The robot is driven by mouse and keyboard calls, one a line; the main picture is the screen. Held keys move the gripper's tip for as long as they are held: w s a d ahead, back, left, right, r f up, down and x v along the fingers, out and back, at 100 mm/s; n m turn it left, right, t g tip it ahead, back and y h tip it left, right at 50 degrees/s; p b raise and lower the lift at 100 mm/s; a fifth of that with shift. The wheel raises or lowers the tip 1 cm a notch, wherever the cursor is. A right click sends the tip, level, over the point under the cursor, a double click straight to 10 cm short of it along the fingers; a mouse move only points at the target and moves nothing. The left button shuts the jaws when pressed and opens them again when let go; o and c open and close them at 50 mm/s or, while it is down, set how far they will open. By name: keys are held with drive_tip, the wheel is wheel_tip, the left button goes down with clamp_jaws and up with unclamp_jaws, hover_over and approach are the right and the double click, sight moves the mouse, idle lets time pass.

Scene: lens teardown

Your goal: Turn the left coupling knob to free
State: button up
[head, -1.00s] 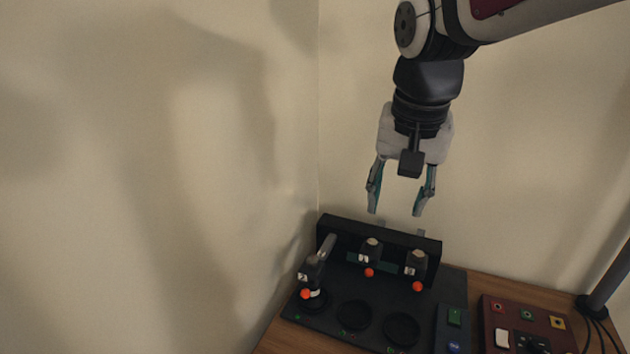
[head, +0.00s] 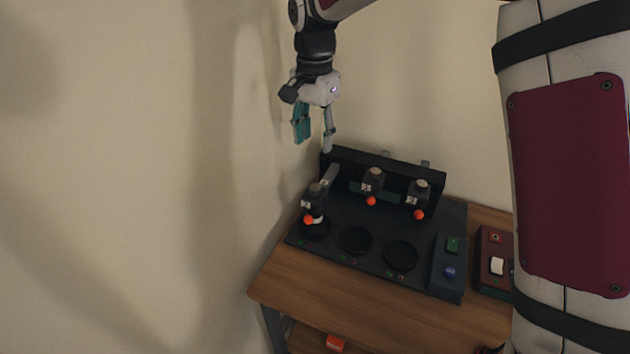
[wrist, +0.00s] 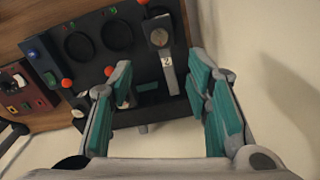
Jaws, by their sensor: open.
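The black fixture board (head: 330,235) lies on the wooden table against a low black back wall. The left unit (head: 315,197) stands on a round seat at the board's left, with a grey lever and an orange ball knob (head: 308,219). It also shows in the wrist view (wrist: 159,37), lever toward me. Two more units, middle (head: 373,181) and right (head: 419,193), sit at the back wall, each with an orange ball. Which part is the coupling knob, I cannot tell. My gripper (head: 315,143) is open and empty, above the left unit's rear side, apart from everything.
Two empty round seats (head: 356,240) lie right of the left unit. A box with green and blue buttons (head: 449,262) and a red panel (head: 491,262) stand further right. The room wall (head: 150,180) is close on the left. The table's front strip is clear.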

sight(315, 187)
wheel_tip(315, 187, down, 13)
drive_tip(key=shift+f+p, duration=0.2)
drive_tip(key=shift+p, duration=0.45)
clamp_jaws()
